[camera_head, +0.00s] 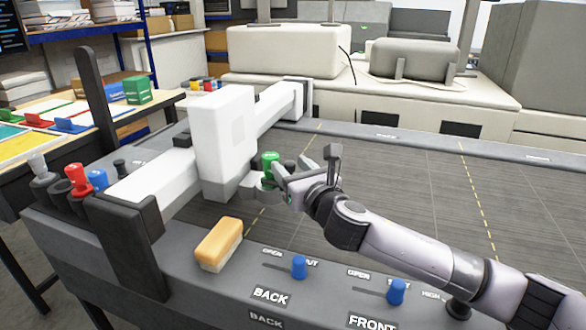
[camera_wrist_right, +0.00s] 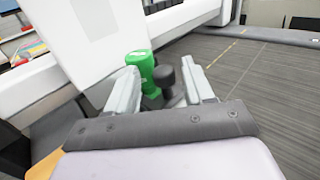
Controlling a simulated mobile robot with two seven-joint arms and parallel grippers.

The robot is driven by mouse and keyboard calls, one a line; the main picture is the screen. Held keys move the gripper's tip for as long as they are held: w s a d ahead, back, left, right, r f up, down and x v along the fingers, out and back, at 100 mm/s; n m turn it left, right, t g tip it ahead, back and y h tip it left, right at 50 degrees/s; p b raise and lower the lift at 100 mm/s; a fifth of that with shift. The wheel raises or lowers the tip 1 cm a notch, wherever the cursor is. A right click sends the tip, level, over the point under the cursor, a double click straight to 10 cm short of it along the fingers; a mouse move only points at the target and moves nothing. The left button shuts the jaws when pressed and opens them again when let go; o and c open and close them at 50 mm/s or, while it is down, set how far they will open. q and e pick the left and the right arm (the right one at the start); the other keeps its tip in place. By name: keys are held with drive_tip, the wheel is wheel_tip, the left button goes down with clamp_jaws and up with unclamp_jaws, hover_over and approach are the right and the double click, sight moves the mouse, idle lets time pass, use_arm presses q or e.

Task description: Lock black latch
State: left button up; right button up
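In the right wrist view a short black latch knob (camera_wrist_right: 165,78) stands beside a green knob (camera_wrist_right: 141,66), both on the white carriage (camera_wrist_right: 85,35). My right gripper (camera_wrist_right: 160,88) is open, with one finger on each side of the two knobs; whether a finger touches either cannot be told. In the head view the right gripper (camera_head: 268,186) is low beside the carriage (camera_head: 226,130), close to the green knob (camera_head: 270,162). The black knob is not clearly seen there. My left gripper is out of view.
A white beam (camera_head: 165,182) carries the carriage across the grey machine bed (camera_head: 400,200). Blue sliders (camera_head: 300,266) and a yellow-and-white brush or block (camera_head: 219,243) are on the front edge. Red, blue and grey knobs (camera_head: 78,180) stand at the left. The bed to the right is clear.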

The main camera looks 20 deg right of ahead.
drive_tip(key=shift+s, duration=0.15)
drive_tip(key=s+d, duration=0.1)
drive_tip(key=s, duration=0.5)
drive_tip(key=shift+s+d, duration=0.15)
drive_tip(key=shift+s, duration=0.2)
